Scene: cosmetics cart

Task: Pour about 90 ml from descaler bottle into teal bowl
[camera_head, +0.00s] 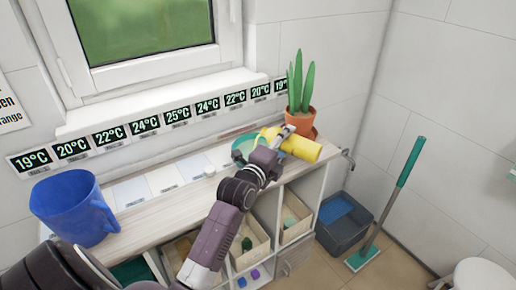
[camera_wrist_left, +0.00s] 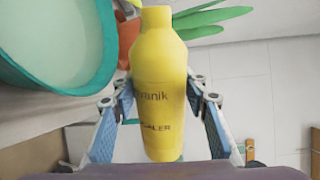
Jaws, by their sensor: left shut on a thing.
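The yellow descaler bottle (camera_head: 304,148) lies tipped nearly on its side above the cart top in the head view. Its base points right and its neck end points left towards the teal bowl (camera_head: 237,152). My left gripper (camera_head: 283,136) is shut around the bottle's body. In the left wrist view the bottle (camera_wrist_left: 158,60) sits between both fingers, with dark lettering facing the camera. The bowl's teal rim (camera_wrist_left: 108,60) and pale inside fill the upper left there. My arm partly hides the bowl in the head view. I cannot see a stream of liquid. My right gripper is out of view.
A potted plant (camera_head: 301,84) in a terracotta pot stands just behind the bottle. A large blue mug (camera_head: 68,208) stands at the left of the cart top. Open compartments with bins (camera_head: 297,222) lie below. A grey bucket (camera_head: 343,222) and a squeegee (camera_head: 389,203) stand on the floor at right.

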